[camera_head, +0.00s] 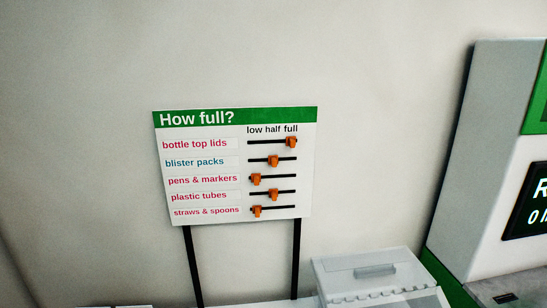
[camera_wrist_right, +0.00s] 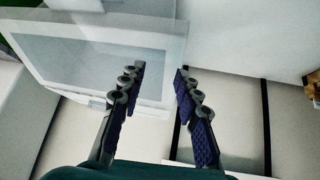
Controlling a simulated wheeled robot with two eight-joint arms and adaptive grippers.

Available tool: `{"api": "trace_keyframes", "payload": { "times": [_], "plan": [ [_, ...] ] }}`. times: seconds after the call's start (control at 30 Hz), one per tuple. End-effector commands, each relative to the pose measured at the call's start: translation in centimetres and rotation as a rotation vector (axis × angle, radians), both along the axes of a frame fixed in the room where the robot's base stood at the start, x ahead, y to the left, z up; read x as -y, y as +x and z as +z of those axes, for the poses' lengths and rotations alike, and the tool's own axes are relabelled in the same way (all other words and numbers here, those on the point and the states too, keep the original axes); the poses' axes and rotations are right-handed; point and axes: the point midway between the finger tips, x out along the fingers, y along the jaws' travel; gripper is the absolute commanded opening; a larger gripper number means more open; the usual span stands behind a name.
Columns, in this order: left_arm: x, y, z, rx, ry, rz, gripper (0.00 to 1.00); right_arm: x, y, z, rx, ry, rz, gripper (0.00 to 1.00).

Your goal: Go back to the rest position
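My right gripper (camera_wrist_right: 158,80) shows in the right wrist view, with its two dark, purple-padded fingers spread apart. It is open and nothing is between the fingers. Neither gripper shows in the head view, and my left gripper is in no frame.
A "How full?" board (camera_head: 240,165) with several orange sliders stands on two black posts against a pale wall. A translucent box (camera_head: 375,275) is at the lower right. A grey and green machine (camera_head: 490,170) with a black display (camera_head: 525,200) stands at the right edge.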

Motion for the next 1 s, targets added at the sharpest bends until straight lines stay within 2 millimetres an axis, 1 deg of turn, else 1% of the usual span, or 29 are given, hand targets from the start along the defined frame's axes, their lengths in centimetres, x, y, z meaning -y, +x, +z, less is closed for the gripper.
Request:
{"api": "trace_keyframes", "payload": {
  "times": [0.03,0.07,0.2,1.0],
  "plan": [
    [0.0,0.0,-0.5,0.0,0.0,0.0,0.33,-0.2,-1.1,-0.9,-0.024,0.021,0.017,0.33],
    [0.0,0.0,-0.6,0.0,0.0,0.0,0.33,-0.5,-1.7,-1.2,-0.035,0.031,0.031,0.33],
    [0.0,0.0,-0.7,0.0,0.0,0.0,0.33,-1.1,-2.7,-1.6,-0.058,0.056,0.063,0.33],
    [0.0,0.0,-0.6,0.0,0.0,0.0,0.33,-1.2,-2.6,-1.5,-0.057,0.056,0.066,0.33]
  ]
}}
